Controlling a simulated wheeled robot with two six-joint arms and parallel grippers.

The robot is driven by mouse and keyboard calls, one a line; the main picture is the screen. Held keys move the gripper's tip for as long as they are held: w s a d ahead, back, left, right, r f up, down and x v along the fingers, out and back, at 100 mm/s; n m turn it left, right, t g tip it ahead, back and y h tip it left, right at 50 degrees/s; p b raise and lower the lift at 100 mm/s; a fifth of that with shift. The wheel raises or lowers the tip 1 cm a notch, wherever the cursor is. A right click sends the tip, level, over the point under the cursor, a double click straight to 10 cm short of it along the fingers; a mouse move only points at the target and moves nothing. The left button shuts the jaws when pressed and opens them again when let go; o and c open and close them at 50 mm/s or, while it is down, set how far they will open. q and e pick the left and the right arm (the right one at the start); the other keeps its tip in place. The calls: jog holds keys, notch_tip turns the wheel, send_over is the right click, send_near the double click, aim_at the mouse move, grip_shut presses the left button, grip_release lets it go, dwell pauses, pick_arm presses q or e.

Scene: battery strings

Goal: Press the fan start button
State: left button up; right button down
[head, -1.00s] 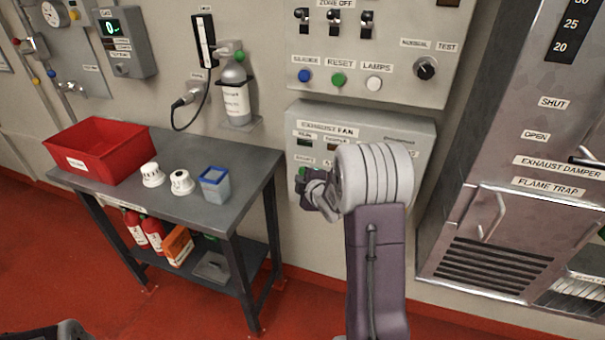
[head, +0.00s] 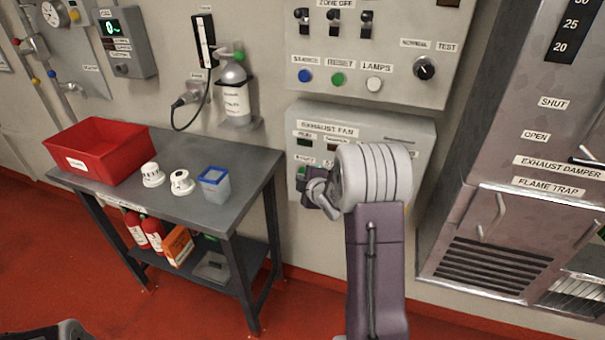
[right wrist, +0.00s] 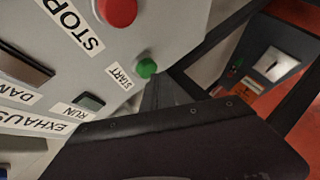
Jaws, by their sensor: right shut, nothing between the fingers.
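The exhaust fan panel (head: 412,134) is a grey box on the wall in the head view. Its green start button (right wrist: 147,68) shows in the right wrist view beside a START label, and a sliver of it also shows in the head view (head: 302,172). The red stop button (right wrist: 117,11) is close by in the right wrist view. My right gripper (head: 307,187) is shut and empty, at the lower left of the panel close to the start button. I cannot tell whether the fingertips touch the button. My right wrist hides much of the panel.
The zone panel (head: 450,92) with several switches and buttons is just above. A metal cabinet (head: 480,215) with a handle stands to the right. A workbench (head: 215,150) with a red bin (head: 108,140) stands to the left. A gas bottle (head: 235,95) hangs on the wall.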

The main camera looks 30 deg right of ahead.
jog(key=shift+w+d, duration=0.45)
jog(key=shift+d, duration=0.05)
dwell(0.9)
dwell(0.4)
jog(key=shift+s+a+b, duration=0.5)
jog(key=shift+s+a, duration=0.2)
jog(key=shift+a, duration=0.15)
jog(key=s+a+b, duration=0.2)
jog(key=s+a, duration=0.1)
jog(key=shift+s+a+b, duration=0.15)
jog(key=shift+a+b, duration=0.15)
jog(key=shift+a, duration=0.1)
